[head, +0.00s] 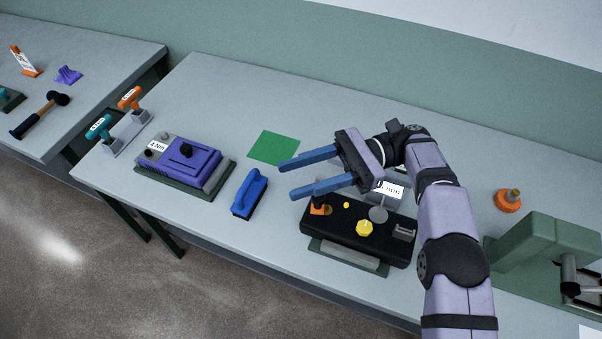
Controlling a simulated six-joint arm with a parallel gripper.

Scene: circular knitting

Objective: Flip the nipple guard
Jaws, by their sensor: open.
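I cannot tell for sure which part is the nipple guard. A black block fixture (336,237) stands on the bench. It carries a small orange piece (320,210) at its left end, a yellow knob (364,228), a small yellow dot and a grey disc (378,214). My gripper (287,180) has two blue fingers spread apart with nothing between them. It points left, above the bench, between the green square and the black fixture. My gripper and arm partly hide the fixture's back side and a grey labelled box (392,190) behind it.
A blue-handled brush (249,193) and a purple box fixture (180,165) stand to the left. A green square (273,148) lies flat behind. An orange ring with a brass-coloured stub (508,200) and a green machine (545,250) stand right. The back of the bench is clear.

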